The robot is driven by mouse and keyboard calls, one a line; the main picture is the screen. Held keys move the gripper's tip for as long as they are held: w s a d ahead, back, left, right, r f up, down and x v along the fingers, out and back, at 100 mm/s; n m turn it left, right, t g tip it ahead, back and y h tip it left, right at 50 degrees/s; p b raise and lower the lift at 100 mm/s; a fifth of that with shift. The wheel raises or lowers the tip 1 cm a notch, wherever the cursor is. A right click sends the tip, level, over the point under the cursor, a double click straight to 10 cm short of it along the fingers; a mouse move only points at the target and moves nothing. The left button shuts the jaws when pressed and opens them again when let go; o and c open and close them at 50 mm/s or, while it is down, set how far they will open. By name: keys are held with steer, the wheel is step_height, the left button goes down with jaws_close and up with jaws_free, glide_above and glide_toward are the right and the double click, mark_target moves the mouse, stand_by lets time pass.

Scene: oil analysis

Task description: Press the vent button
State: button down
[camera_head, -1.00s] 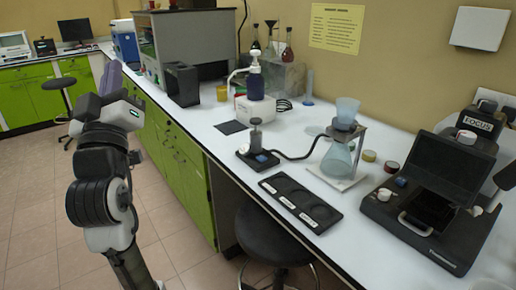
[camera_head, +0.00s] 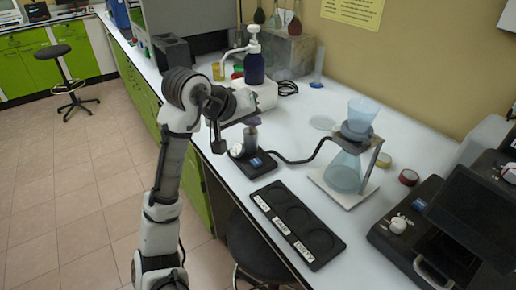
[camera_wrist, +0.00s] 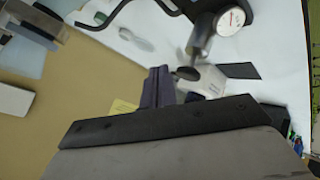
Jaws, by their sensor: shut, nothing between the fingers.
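The vacuum pump unit (camera_head: 243,165) is a small black base on the white bench with a grey cylinder, a white dial gauge (camera_head: 237,150) and a blue button (camera_head: 256,162) at its front right. I take the blue button for the vent button; its label is too small to read. My gripper (camera_head: 254,121) is above and behind the base, near the cylinder's top, apart from the button. In the wrist view the dark fingers (camera_wrist: 159,70) are together and hold nothing. The gauge (camera_wrist: 231,20) shows at the top there; I cannot make out the button.
A black hose runs from the pump to a flask (camera_head: 343,172) with a funnel on a stand. A black tray (camera_head: 297,225) with round wells lies in front. A dispenser bottle (camera_head: 254,68) stands behind the gripper.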

steer(key=shift+d+f+g, duration=0.1)
steer(key=shift+f+g, duration=0.2)
steer(key=shift+f, duration=0.1)
steer(key=shift+s, duration=0.1)
steer(key=b, duration=0.6)
glide_above(253, 164)
step_height(253, 164, down, 6)
steer(key=shift+f, duration=0.25)
steer(key=shift+f+b, duration=0.65)
steer(key=shift+f, duration=0.45)
stand_by(0.6)
steer(key=shift+f, duration=0.4)
